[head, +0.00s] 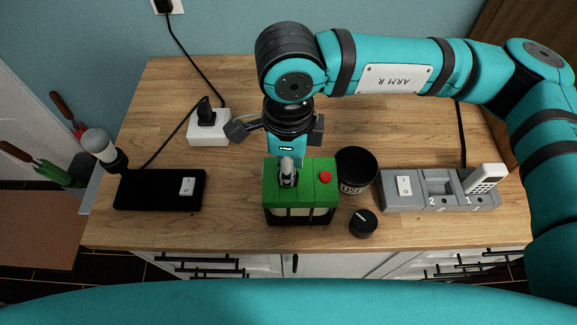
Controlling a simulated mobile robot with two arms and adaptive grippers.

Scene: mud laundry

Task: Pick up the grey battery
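A green box (318,180) with a red button and a dark base stands at the front middle of the wooden worktop. A small grey upright piece (287,173) sits on its top left part; it may be the grey battery, but it is too small to be sure. My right gripper (280,130) hangs just behind and above the green box, with its dark fingers spread wide to either side. Nothing shows between the fingers, though the wrist hides part of the space. My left gripper is not in view.
A black cup (357,171) and a black knob (363,223) stand right of the green box. A grey dock (440,203) holds a white handset (484,179). A black switch box (150,190) and a white socket block (209,128) stand left.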

